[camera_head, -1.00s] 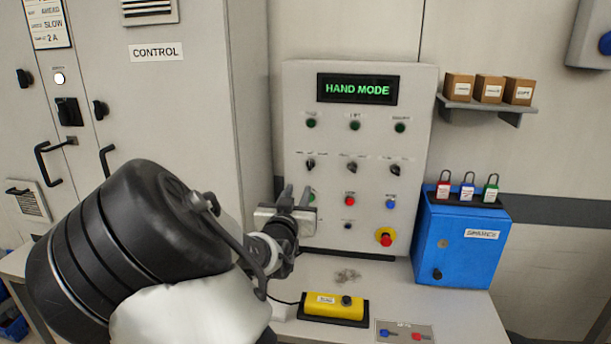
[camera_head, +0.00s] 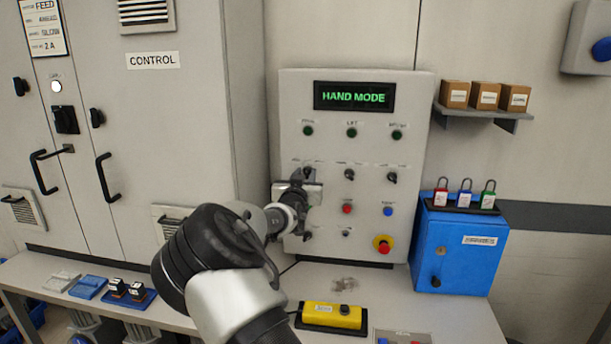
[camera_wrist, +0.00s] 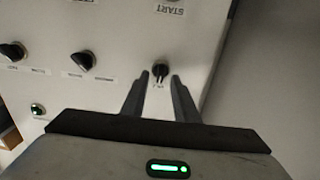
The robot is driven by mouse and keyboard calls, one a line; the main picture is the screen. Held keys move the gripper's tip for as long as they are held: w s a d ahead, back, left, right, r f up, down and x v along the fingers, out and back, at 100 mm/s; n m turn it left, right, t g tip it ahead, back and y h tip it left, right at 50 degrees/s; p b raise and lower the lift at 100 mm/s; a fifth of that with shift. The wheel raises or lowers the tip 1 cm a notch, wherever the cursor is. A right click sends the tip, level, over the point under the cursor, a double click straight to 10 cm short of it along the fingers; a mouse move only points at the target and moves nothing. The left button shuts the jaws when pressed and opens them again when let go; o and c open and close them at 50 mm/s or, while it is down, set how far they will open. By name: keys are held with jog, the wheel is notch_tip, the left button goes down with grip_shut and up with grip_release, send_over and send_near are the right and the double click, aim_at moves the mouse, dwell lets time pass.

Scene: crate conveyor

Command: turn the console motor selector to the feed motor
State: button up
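The grey console (camera_head: 410,115) shows a lit HAND MODE display (camera_head: 352,96). A row of three black selector knobs crosses its middle: left (camera_head: 308,173), middle (camera_head: 349,174) and right (camera_head: 392,177). Their labels are too small to read surely. My gripper (camera_head: 306,180) is at the left knob, partly covering that side of the console. In the wrist view, which looks turned over, my gripper (camera_wrist: 161,76) has its fingers apart on both sides of this knob (camera_wrist: 160,69), with small gaps. Contact cannot be told. The other two knobs show at left in that view.
Push buttons and a red emergency stop (camera_head: 382,243) sit below the knobs. A blue box (camera_head: 462,262) with padlocks stands to the right, a yellow pendant (camera_head: 332,315) on the bench in front. A placard (camera_head: 42,28) at upper left reads FEED, among other lines.

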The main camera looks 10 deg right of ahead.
jog(key=shift+w+d, duration=0.15)
jog(key=shift+w, duration=0.25)
grip_shut()
jog(key=shift+f, duration=0.1)
jog(key=n+b, duration=0.1)
jog(key=n, duration=0.1)
jog(key=shift+a+f+n+b, duration=0.1)
jog(key=shift+a+n+b, duration=0.1)
jog(key=shift+n+b, duration=0.2)
jog(key=n+b, duration=0.1)
jog(key=n, duration=0.2)
jog(key=shift+a, duration=0.1)
jog(key=shift+n+b, duration=1)
jog(key=shift+n, duration=1)
